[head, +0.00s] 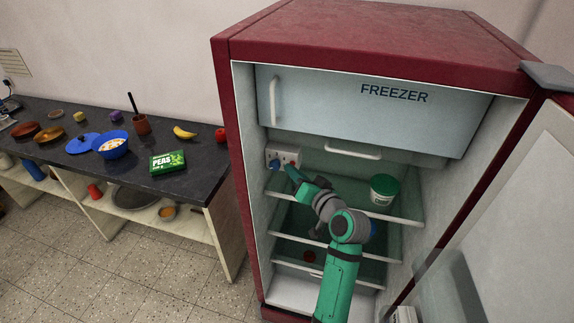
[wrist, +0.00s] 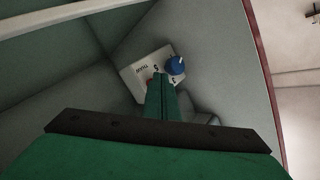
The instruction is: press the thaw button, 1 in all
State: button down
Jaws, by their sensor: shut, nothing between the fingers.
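A white control panel (head: 283,154) is on the left inner wall of the open fridge, below the freezer compartment. In the wrist view the panel (wrist: 135,73) carries dark lettering, a blue knob (wrist: 176,65) and a small red part (wrist: 149,82), which looks like the thaw button and is partly hidden behind my fingers. The blue knob also shows in the head view (head: 275,164). My gripper (wrist: 159,76) is shut and empty, its fingertips at the panel, beside the red part. In the head view my gripper (head: 290,169) reaches the panel's lower edge. I cannot tell whether it touches the button.
The freezer door (head: 370,108) is shut above. A green tub (head: 384,189) stands on the shelf to the right of my arm. The fridge door (head: 510,220) stands open at the right. A dark counter (head: 190,188) with food and bowls is at the left.

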jog(key=shift+s+a, duration=0.25)
jog(key=shift+s, duration=0.6)
jog(key=shift+s, duration=0.1)
jog(key=shift+s+a, duration=0.25)
jog(key=shift+s, duration=0.5)
jog(key=shift+s+a, duration=0.25)
jog(key=shift+s, duration=0.55)
jog(key=shift+s+a, duration=0.25)
jog(key=shift+s, duration=0.5)
jog(key=shift+a, duration=0.1)
